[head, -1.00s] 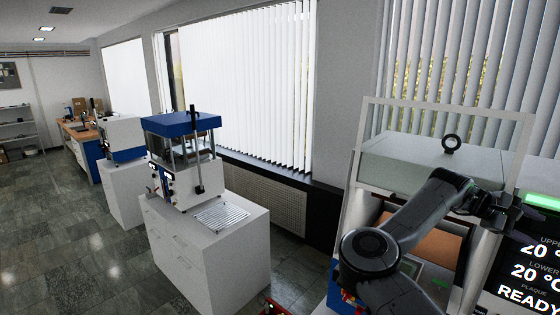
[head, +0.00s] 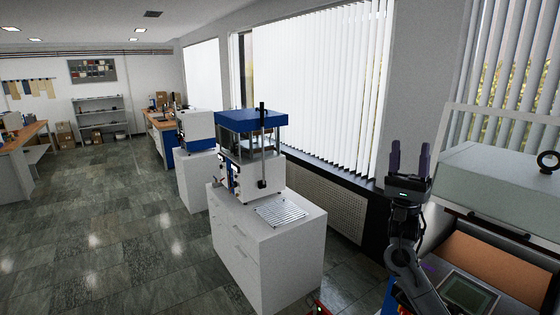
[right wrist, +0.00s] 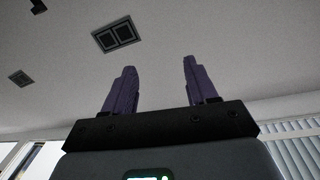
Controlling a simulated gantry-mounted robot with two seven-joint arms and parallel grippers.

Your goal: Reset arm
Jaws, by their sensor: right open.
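My right gripper (head: 410,160) is raised at the right of the head view, its two purple fingers pointing up. The fingers stand apart with nothing between them. The right wrist view also shows the open, empty gripper (right wrist: 155,85), with the ceiling (right wrist: 215,40) behind it. In the head view the gripper appears left of the large press (head: 490,180) and touches nothing that I can see. My left gripper is not in view.
A blue-topped press (head: 252,122) stands on a white cabinet (head: 262,250) in the middle. Another blue and white machine (head: 195,130) is behind it. The large press has a control screen (head: 466,294) at lower right. The tiled floor (head: 110,230) at left is clear.

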